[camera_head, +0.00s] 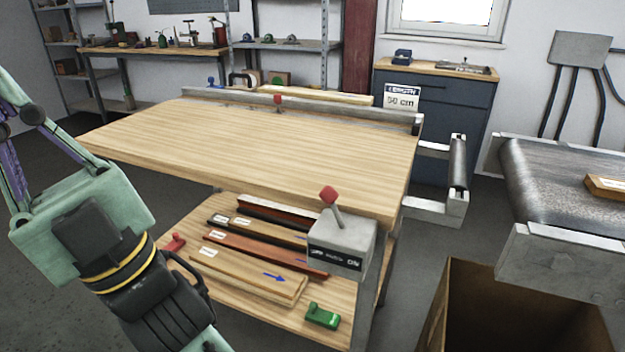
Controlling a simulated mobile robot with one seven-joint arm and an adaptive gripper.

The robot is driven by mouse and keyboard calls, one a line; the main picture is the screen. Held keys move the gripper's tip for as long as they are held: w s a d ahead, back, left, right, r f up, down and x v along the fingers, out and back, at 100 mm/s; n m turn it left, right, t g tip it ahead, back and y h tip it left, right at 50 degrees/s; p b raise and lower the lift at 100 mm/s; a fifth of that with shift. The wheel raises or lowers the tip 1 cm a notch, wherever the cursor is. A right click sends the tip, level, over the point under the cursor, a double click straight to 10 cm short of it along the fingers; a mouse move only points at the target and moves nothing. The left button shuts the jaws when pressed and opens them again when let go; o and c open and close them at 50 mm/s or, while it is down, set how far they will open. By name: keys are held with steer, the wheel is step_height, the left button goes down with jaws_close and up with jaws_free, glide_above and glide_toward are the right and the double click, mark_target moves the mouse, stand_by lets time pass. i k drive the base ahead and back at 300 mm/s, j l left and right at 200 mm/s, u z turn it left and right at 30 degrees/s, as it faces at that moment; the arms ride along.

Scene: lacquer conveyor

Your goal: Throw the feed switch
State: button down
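The feed switch is a grey box (341,243) at the near right corner of the wooden workbench. Its short lever carries a red knob (328,194) and leans up and to the left. A dark label strip with small print is on the box's front; I cannot read it surely. My gripper (25,140) is at the left edge, well apart from the switch, with its mint-green body and linkages pointing up and left. Its fingertips are not clearly visible, so its opening cannot be judged. Nothing is seen touching the lever.
The workbench top (270,145) is mostly bare, with a rail at its back. Its lower shelf (225,285) holds several wooden strips and a green clamp-like piece (322,316). A conveyor (555,180) with a small labelled wooden piece (607,186) stands right, above an open cardboard box (490,310).

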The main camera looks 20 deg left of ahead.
mark_target(327, 194)
steer(key=j, duration=0.8)
steer(key=k+u, duration=0.2)
steer(key=u, duration=0.15)
steer(key=k+j+u, duration=0.2)
steer(key=u, duration=0.15)
steer(key=k+j+u, duration=0.15)
steer(key=u, duration=0.2)
